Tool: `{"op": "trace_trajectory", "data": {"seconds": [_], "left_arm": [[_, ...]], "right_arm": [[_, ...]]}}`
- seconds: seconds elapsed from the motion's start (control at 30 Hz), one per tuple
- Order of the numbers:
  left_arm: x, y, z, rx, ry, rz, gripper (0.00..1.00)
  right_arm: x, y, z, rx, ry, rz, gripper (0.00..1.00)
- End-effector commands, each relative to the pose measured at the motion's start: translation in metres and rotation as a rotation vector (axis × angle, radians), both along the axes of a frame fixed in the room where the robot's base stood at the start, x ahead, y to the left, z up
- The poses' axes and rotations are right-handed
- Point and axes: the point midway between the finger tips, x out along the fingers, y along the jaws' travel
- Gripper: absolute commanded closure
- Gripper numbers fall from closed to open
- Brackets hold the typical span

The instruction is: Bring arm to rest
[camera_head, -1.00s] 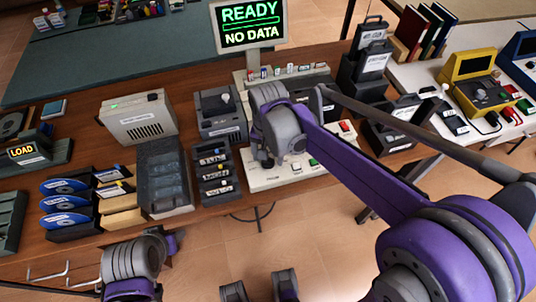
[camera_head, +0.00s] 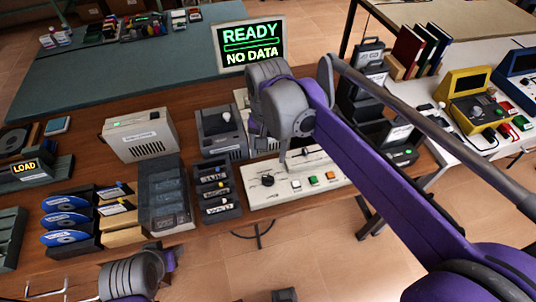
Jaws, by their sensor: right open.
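My right arm comes in from the right as a long purple link. Its grey ribbed wrist is over the console in the middle of the table. My right gripper (camera_head: 283,152) hangs below the wrist, partly hidden by it. A thin grey finger points down towards the white console (camera_head: 262,195), and no object shows in it. I cannot tell how far above the console it is. My left arm shows only as a grey ribbed joint with purple parts at the bottom left, below the table's front edge. Its fingers are not visible.
A monitor (camera_head: 251,45) reading READY / NO DATA stands behind my right wrist. Black units (camera_head: 362,75) stand close right of my wrist.

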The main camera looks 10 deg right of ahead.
Motion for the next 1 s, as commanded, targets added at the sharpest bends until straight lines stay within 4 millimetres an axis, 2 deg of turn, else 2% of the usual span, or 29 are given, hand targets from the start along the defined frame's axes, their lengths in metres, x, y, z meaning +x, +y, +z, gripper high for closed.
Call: {"op": "trace_trajectory", "data": {"seconds": [0.43,0.53,0.67,0.77,0.9,1.0], "left_arm": [[0.0,0.0,0.0,0.0,0.0,0.0,0.5],[0.0,0.0,0.003,0.0,-0.001,0.0,0.5],[0.002,0.0,0.012,0.0,-0.005,0.0,0.5],[0.005,0.0,0.021,0.0,-0.009,0.0,0.5],[0.008,0.0,0.034,0.0,-0.015,0.0,0.5],[0.01,0.0,0.041,0.0,-0.019,0.0,0.5]], "right_arm": [[0.0,0.0,0.0,0.0,-0.001,0.001,0.25],[-0.007,-0.005,0.0,0.002,-0.019,0.019,0.25],[-0.032,-0.019,0.0,0.007,-0.092,0.093,0.25],[-0.06,-0.034,-0.006,0.002,-0.18,0.181,0.25],[-0.099,-0.052,-0.022,-0.031,-0.304,0.307,0.25],[-0.121,-0.06,-0.035,-0.062,-0.375,0.384,0.25]]}}
